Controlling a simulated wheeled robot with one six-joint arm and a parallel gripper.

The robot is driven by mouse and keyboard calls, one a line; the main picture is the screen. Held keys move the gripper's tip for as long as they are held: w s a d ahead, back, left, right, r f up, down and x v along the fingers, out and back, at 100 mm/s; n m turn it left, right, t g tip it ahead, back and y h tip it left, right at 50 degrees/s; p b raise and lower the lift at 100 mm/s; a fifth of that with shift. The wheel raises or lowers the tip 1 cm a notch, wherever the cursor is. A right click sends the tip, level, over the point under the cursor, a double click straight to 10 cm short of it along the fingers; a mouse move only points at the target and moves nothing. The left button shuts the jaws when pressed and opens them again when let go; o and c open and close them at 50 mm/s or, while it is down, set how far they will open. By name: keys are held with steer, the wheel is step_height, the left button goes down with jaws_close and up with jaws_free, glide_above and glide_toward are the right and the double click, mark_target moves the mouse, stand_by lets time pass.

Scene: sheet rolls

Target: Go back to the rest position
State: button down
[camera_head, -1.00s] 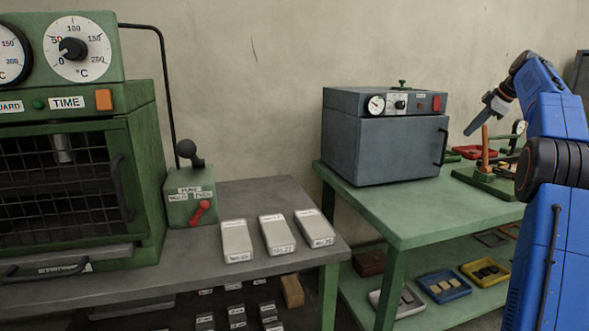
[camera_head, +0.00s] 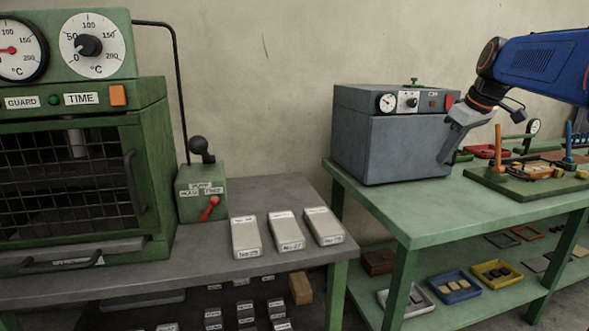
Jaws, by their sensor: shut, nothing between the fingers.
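My gripper (camera_head: 444,160) hangs at the end of my blue arm on the right side of the view. Its grey fingers point down and to the left, and they are shut with nothing held. It overlaps the right edge of the grey oven (camera_head: 405,148) in the picture; whether it touches the oven I cannot tell. The arm reaches in from the right edge, above the green table (camera_head: 440,212).
The green press (camera_head: 160,110) with its wire guard stands left on a grey bench (camera_head: 205,255). Several labelled light blocks (camera_head: 286,232) lie on that bench. A green board (camera_head: 515,183) with tools and a red tray (camera_head: 485,151) are right of the oven. The lower shelf holds blue (camera_head: 453,287) and yellow (camera_head: 497,275) trays.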

steer(key=s+a+f+m, duration=0.2)
steer(key=s+a+f, duration=0.1)
steer(key=s+f, duration=0.5)
steer(key=s+a+f+m+h, duration=0.1)
steer(key=s+a+f, duration=0.3)
steer(key=s+f, duration=0.5)
steer(key=s+a+f+m, duration=0.2)
steer(key=s+a+f, duration=0.2)
steer(key=s+f, duration=0.5)
steer(key=s, duration=0.7)
steer(key=shift+s+m+h, duration=0.3)
steer(key=shift+s+m, duration=0.1)
